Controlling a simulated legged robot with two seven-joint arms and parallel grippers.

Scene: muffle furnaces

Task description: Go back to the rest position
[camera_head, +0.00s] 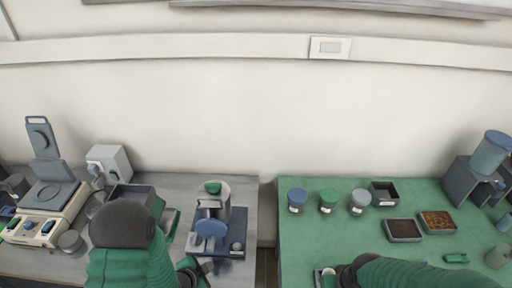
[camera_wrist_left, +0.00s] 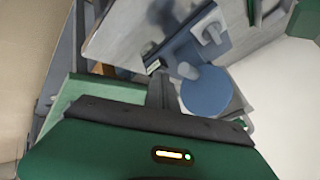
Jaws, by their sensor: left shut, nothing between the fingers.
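My left arm comes in from the lower left in the head view. My left gripper (camera_head: 200,268) is low over the grey table, just in front of a device with a blue disc (camera_head: 211,229) on a dark blue base. In the left wrist view the gripper's finger part (camera_wrist_left: 160,90) looks shut and empty, with the blue disc (camera_wrist_left: 207,91) beside it; I cannot tell the exact gap. My right arm comes in from the lower right over the green table. My right gripper (camera_head: 326,277) is at the bottom edge, partly cut off, and its jaws are unclear.
The grey table (camera_head: 240,190) also holds a beige device (camera_head: 38,222) at left. The green table (camera_head: 300,240) bears blue, green and grey-lidded jars (camera_head: 328,201), trays (camera_head: 403,230) and a blue-topped dispenser (camera_head: 490,153). A gap separates the tables.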

